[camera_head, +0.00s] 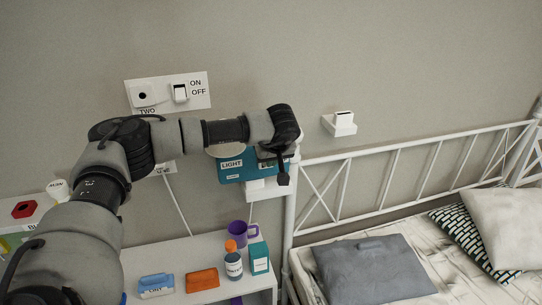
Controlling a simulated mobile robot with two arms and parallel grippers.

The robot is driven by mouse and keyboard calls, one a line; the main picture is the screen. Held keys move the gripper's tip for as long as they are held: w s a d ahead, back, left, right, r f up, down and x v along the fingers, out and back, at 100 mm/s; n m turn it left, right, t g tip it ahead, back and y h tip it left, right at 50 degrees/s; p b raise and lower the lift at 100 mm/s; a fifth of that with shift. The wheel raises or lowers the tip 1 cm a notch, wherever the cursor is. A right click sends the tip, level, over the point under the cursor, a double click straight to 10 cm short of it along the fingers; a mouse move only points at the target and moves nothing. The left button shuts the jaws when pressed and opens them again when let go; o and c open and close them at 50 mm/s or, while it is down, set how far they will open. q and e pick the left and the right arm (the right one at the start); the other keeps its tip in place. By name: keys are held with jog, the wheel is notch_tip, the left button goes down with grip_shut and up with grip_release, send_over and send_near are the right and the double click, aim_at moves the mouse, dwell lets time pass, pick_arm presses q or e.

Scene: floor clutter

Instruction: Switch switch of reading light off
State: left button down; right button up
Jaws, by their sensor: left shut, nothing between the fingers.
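A teal box marked LIGHT (232,175) is mounted on the wall beside the bed frame; I take it to be the reading light. Its right part, where a switch may be, is partly hidden behind my arm. My left gripper (283,178) points down in front of the box's right end, shut and empty. I cannot tell whether it touches the box. A white wall plate (203,100) above my arm carries a rocker switch (180,93) beside the words ON and OFF. My right gripper is not in view.
A white shelf (205,248) below holds a purple mug (240,234), a bottle (233,265), a teal carton (259,257) and an orange block (202,280). A bed with a white metal frame (400,165) stands at right. A small white holder (340,123) is on the wall.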

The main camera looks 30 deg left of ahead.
pick_arm(q)
jog(key=shift+s+d+f+b, duration=0.3)
jog(key=shift+f+b, duration=0.25)
jog(key=shift+b, duration=0.15)
dwell(0.5)
jog(key=shift+s+d+f+b, duration=0.1)
jog(key=shift+d+f+b, duration=0.05)
jog(key=shift+f+b, duration=0.35)
jog(key=shift+s+d+f+b, duration=0.1)
jog(key=shift+f+b, duration=0.3)
jog(key=shift+b, duration=0.1)
jog(key=shift+r, duration=0.1)
jog(key=shift+r+p, duration=0.55)
jog(key=shift+r, duration=0.2)
jog(key=shift+d, duration=0.15)
